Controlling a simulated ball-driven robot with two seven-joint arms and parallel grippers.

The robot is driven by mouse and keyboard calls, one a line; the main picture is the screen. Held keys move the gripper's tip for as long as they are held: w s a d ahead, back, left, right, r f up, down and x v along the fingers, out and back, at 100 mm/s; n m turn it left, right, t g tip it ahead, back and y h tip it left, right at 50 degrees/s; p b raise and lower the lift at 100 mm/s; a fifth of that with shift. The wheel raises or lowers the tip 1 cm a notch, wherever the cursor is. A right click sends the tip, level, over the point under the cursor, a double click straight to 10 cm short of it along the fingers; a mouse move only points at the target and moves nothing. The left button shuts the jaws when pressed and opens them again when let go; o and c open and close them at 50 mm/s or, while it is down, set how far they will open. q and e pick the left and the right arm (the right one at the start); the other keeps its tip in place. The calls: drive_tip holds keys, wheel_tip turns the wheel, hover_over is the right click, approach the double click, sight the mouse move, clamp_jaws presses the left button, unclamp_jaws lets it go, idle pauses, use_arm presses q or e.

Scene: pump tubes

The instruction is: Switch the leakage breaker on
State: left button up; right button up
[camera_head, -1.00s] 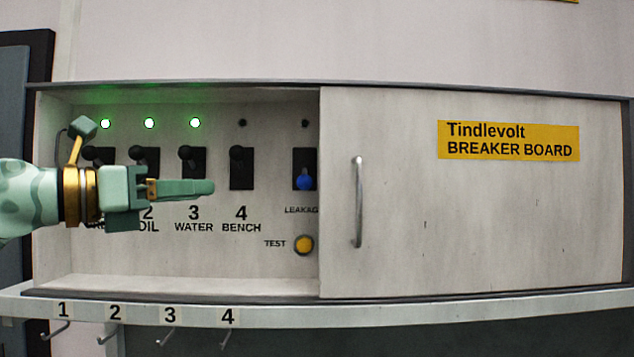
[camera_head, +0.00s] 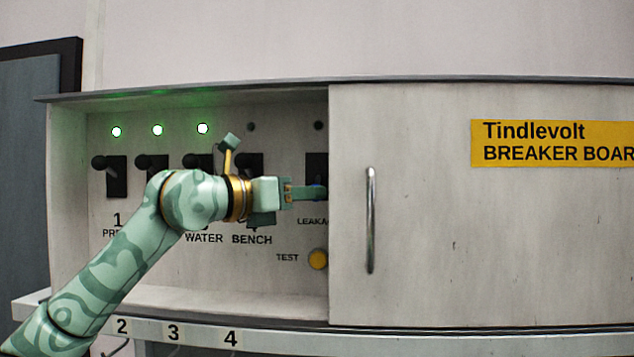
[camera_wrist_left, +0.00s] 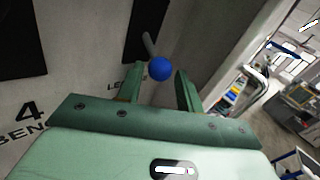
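The leakage breaker (camera_head: 316,166) is a black switch plate at the right end of the open part of the board, beside the door's edge. Its lever has a blue ball knob (camera_wrist_left: 160,68) and points downward. The lamp (camera_head: 318,126) above it is dark. My left gripper (camera_wrist_left: 160,84) is open, with its fingers on either side of the blue knob. I cannot tell whether they touch it. In the head view my left gripper (camera_head: 310,192) reaches across the bench switch to the leakage lever and mostly hides the knob. My right gripper is not in view.
A white door (camera_head: 420,250) with a metal handle (camera_head: 371,220) covers the board's right part. The yellow test button (camera_head: 318,259) sits below the leakage label. Several other black switches stand to the left, three with green lamps lit. Numbered hooks hang below the ledge.

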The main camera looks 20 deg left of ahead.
sight(315, 185)
use_arm(q)
drive_tip(key=shift+p+x, duration=0.35)
drive_tip(key=shift+x, duration=0.65)
drive_tip(key=shift+w+d, duration=0.25)
drive_tip(key=shift+w, duration=0.2)
drive_tip(key=shift+s, duration=0.1)
clamp_jaws()
drive_tip(key=shift+s+r+n+g+p, duration=0.15)
drive_tip(key=shift+r+n+g+p, duration=0.35)
drive_tip(key=shift+p, duration=0.4)
wheel_tip(315, 185, up, 2)
drive_tip(key=n+g+p, duration=0.1)
drive_tip(key=p, duration=0.2)
drive_tip(key=n+g+y+p, duration=0.1)
drive_tip(key=g+p, duration=0.1)
drive_tip(key=p, duration=0.1)
drive_tip(key=shift+s+r+n, duration=0.2)
drive_tip(key=shift+n, duration=0.2)
drive_tip(key=shift+g+y+p, duration=0.3)
drive_tip(key=shift+g+p, duration=0.1)
drive_tip(key=shift+p, duration=0.55)
